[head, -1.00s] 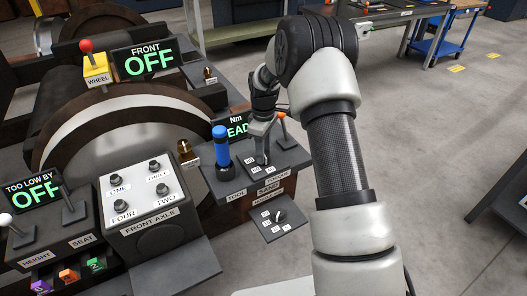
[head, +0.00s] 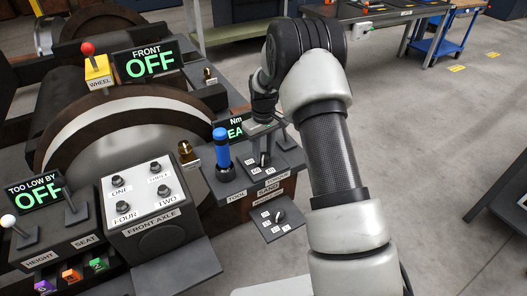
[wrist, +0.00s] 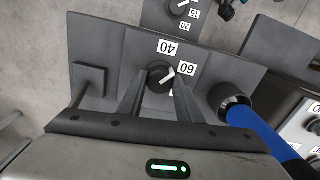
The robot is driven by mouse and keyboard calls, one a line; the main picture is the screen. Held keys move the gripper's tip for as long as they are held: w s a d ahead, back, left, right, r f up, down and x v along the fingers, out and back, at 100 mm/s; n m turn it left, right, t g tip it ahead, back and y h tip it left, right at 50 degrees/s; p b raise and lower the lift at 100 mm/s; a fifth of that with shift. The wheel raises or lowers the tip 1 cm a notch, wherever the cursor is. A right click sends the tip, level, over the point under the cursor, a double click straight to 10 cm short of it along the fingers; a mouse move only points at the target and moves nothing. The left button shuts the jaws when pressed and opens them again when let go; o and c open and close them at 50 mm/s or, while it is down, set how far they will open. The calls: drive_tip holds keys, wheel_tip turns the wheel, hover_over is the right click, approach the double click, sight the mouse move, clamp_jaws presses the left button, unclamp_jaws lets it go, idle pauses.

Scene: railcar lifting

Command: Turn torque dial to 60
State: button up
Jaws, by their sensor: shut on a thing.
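The torque dial (wrist: 160,78) is a round dark knob with a white pointer line on a grey panel (wrist: 215,65). In the wrist view its pointer slants up and right, toward the 60 label (wrist: 187,69). The 40 label (wrist: 168,47) is above the knob, and another label is mostly hidden by the right finger. My gripper (wrist: 158,88) has one finger on each side of the knob and is shut on it. In the head view my gripper (head: 263,143) reaches down onto the torque panel.
A blue-handled tool (head: 221,148) stands upright close left of my gripper. The Nm display (head: 236,130) behind is partly covered by my gripper. A smaller dial (head: 277,217) sits on the lower panel in front. The front axle box (head: 150,200) is further left.

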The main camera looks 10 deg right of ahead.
sight(263, 155)
drive_tip(key=m, duration=0.5)
drive_tip(key=shift+m+p, duration=0.3)
drive_tip(key=shift+p, duration=0.1)
idle(0.3)
drive_tip(key=o, duration=1)
drive_tip(key=shift+o, duration=0.2)
drive_tip(key=shift+r, duration=0.1)
wheel_tip(263, 155, up, 17)
drive_tip(key=p, duration=0.3)
drive_tip(key=shift+r, duration=0.15)
